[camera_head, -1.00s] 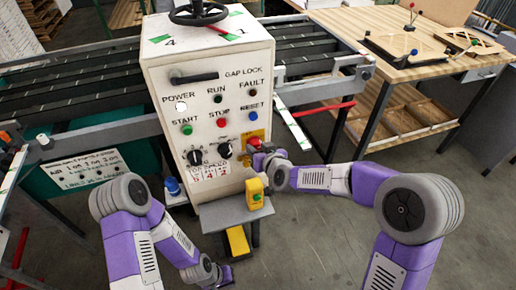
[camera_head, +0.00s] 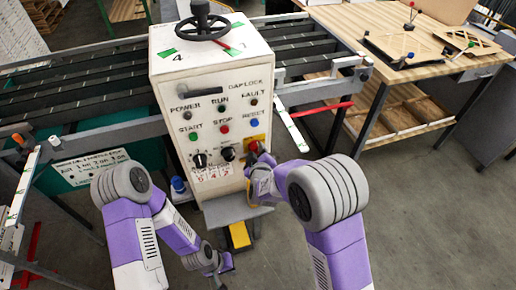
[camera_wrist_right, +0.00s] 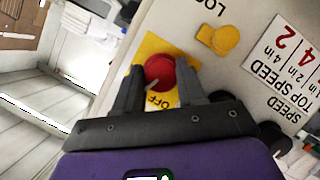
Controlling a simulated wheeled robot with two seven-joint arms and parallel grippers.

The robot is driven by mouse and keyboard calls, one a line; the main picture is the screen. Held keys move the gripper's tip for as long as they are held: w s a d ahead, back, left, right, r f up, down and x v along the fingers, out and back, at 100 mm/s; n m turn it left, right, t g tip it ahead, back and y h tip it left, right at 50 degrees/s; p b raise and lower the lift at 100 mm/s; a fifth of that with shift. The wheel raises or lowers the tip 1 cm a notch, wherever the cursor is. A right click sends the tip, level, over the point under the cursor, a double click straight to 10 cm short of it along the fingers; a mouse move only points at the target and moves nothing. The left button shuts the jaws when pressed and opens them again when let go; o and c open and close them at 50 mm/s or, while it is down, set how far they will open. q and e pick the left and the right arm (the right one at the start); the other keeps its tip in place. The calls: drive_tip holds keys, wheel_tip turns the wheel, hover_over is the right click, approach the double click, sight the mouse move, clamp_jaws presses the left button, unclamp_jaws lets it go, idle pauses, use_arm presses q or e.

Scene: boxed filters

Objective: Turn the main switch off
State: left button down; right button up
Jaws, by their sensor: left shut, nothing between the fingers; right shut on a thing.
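The main switch (camera_wrist_right: 160,70) is a red knob on a yellow plate (camera_wrist_right: 152,45), low on the right of the white control box's front. In the right wrist view my right gripper (camera_wrist_right: 160,75) has one finger on each side of the knob and is shut on it. A pale mark on the knob points towards the OFF lettering (camera_wrist_right: 158,101). The switch also shows in the head view (camera_head: 254,146), partly hidden by my right gripper (camera_head: 257,155). My left gripper (camera_head: 227,264) is shut and empty, low in front of the box.
The control box (camera_head: 211,70) carries several lamps, buttons and knobs, with a black handwheel (camera_head: 203,25) on top. A wooden workbench (camera_head: 350,30) stands at right. The floor at right is clear.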

drive_tip(key=n+t+h+p, duration=0.1)
drive_tip(key=n, duration=0.1)
drive_tip(key=shift+a+n, duration=0.15)
drive_tip(key=shift+n, duration=0.25)
drive_tip(key=n+t+h, duration=0.1)
drive_tip(key=n, duration=0.2)
drive_tip(key=shift+t, duration=0.3)
idle(0.3)
drive_tip(key=o, duration=1.1)
drive_tip(key=shift+f+n, duration=0.1)
drive_tip(key=shift+n, duration=0.2)
drive_tip(key=shift+c, duration=0.2)
drive_tip(key=s, duration=0.7)
drive_tip(key=shift+s+a+r+p, duration=0.25)
drive_tip(key=shift+s+r+p, duration=0.05)
drive_tip(key=shift+r, duration=0.1)
